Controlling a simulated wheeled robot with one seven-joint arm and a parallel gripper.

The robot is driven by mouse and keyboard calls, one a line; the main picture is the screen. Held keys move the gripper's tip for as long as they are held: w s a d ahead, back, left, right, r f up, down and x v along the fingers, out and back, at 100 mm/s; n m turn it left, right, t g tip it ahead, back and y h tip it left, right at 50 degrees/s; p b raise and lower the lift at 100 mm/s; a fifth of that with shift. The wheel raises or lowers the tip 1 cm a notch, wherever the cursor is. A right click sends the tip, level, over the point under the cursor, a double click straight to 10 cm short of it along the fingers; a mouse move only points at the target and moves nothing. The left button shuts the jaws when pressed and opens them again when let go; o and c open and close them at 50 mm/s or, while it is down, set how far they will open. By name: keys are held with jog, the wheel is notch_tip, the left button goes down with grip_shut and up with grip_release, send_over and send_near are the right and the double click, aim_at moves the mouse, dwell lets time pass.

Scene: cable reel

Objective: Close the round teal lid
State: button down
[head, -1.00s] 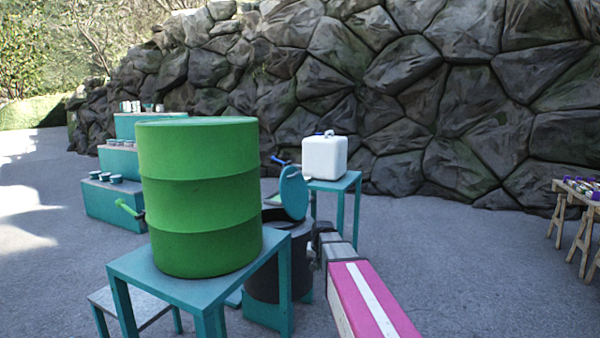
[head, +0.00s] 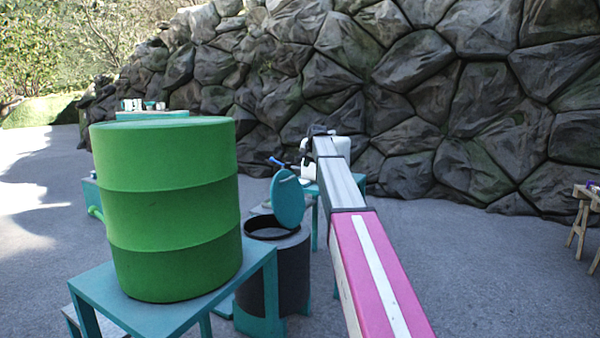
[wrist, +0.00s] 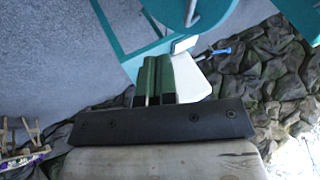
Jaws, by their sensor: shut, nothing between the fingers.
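The round teal lid (head: 288,201) stands raised, steeply tilted, at the back rim of a dark grey drum (head: 282,272) in the head view. The drum's black-rimmed mouth is open. In the wrist view a teal curved piece with a grey bar, apparently the lid (wrist: 178,12), shows at the top edge. My gripper (wrist: 155,75) has its green fingers together with nothing between them, apart from that piece. In the head view my arm reaches past the right side of the lid; its fingers cannot be made out there.
A large green barrel (head: 168,215) on a teal table (head: 150,303) stands left of the drum, close in front. A white container (head: 341,147) is partly hidden behind my arm, near the stone wall (head: 430,120). A wooden trestle (head: 582,215) is at far right. Open paving lies right of my arm.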

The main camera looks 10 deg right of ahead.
jog(key=w+a+f, duration=0.4)
jog(key=w+f, duration=0.3)
jog(key=f, duration=0.1)
jog(key=shift+w+a+f, duration=0.15)
jog(key=shift+w+a, duration=0.15)
